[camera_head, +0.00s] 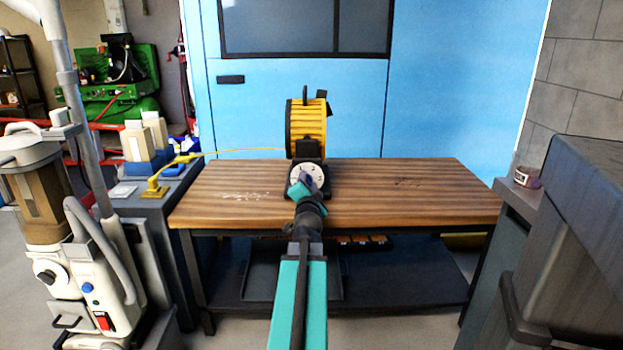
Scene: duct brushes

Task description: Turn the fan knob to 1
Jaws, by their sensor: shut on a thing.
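A yellow and black fan (307,127) stands upright on the wooden bench (420,185). On its front base is a round white dial plate (297,174) with dark marks. My teal and black arm reaches up to it from the bottom middle. My gripper (307,183) is at the dial, shut on the fan knob. The gripper covers the knob and the lower right part of the dial, so I cannot tell which number the knob points to.
A yellow cord (240,151) runs left from the fan to a yellow plug piece (155,189) on a side table. A vacuum machine (70,240) stands at left. A dark cabinet (580,230) is at right.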

